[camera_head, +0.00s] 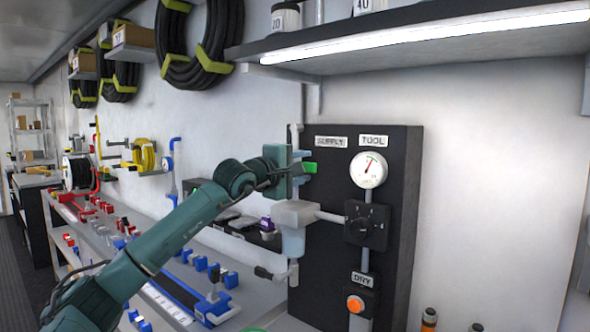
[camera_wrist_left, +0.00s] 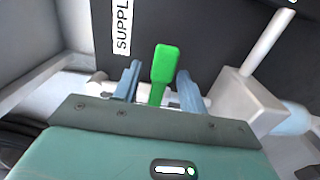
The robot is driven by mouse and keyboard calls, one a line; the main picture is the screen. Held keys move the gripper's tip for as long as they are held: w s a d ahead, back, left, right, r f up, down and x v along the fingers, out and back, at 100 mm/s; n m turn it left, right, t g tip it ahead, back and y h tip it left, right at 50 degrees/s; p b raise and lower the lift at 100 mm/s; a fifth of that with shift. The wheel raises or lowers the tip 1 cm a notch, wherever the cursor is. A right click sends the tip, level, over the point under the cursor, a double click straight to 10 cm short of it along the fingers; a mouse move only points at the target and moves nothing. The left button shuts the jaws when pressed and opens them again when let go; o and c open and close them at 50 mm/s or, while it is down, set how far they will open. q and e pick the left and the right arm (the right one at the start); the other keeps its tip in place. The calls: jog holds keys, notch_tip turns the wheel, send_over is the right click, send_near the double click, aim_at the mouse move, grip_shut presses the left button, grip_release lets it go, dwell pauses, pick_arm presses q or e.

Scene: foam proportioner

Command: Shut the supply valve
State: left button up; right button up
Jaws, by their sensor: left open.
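The supply valve has a green lever handle (camera_head: 310,168) on the pipe under the SUPPLY label (camera_head: 331,142) of the black panel (camera_head: 402,215). In the left wrist view the green handle (camera_wrist_left: 164,65) stands between the two blue-grey fingers of my left gripper (camera_wrist_left: 160,83). The fingers are open, with a gap visible on each side of the handle. In the head view my left gripper (camera_head: 304,167) is at the handle from the left. Part of the valve body is hidden behind the gripper. My right gripper is not in view.
A pressure gauge (camera_head: 369,170), a black knob (camera_head: 365,226) and an orange button (camera_head: 356,304) are on the panel right of the valve. A translucent filter bowl (camera_head: 293,240) hangs below the gripper. A lit shelf (camera_head: 420,40) overhangs above.

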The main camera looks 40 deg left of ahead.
pick_arm(q)
jog(key=shift+s+a+f, duration=0.1)
jog(key=shift+s, duration=0.3)
jog(key=s+b, duration=0.5)
jog(key=s, duration=0.7)
jog(key=shift+s+a, duration=0.15)
jog(key=shift+a, duration=0.25)
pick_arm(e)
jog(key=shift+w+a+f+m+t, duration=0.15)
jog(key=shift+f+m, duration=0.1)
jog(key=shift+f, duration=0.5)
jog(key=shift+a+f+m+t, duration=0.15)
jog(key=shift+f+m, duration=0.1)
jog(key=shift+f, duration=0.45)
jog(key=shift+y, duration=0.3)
